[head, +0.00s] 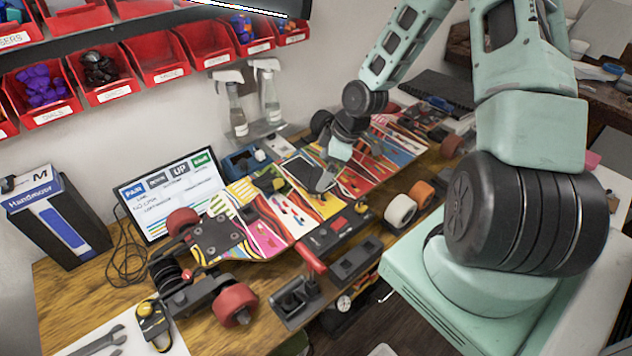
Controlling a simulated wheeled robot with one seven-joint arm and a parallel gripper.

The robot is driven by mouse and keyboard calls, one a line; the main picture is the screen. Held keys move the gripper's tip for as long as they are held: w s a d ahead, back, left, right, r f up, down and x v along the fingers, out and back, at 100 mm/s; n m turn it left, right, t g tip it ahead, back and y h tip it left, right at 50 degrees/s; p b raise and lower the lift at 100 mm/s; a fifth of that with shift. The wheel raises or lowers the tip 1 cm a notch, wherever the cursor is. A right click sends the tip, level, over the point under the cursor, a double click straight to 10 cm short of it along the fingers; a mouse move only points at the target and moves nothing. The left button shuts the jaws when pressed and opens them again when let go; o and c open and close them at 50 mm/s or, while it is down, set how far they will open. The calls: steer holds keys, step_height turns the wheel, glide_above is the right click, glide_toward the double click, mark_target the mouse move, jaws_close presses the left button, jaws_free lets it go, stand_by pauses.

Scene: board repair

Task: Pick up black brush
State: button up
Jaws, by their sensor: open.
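My gripper (326,176) hangs over the colourful skateboard deck (262,215) in the middle of the workbench, pointing down. Its jaws are open and I see nothing held in them. A flat black piece (300,172) lies on the deck just left of the fingers; it may be the black brush, but its bristles cannot be made out. Whether the fingers touch it cannot be told. My wrist and arm hide part of the deck behind.
Red bins (105,78) hang on the wall. Wrenches (98,342) lie front left. Black tool holders (300,300) line the front edge. Little bench surface is bare.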

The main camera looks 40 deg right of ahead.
mark_target(316, 177)
steer(key=p+x, duration=0.1)
steer(key=x, duration=0.3)
steer(key=shift+w+a+f, duration=0.15)
steer(key=shift+a+f, duration=0.15)
steer(key=shift+c, duration=0.3)
steer(key=c, duration=0.9)
steer(key=shift+c, duration=0.2)
step_height(316, 177, up, 10)
steer(key=shift+r+b, duration=0.1)
steer(key=shift+b, duration=0.25)
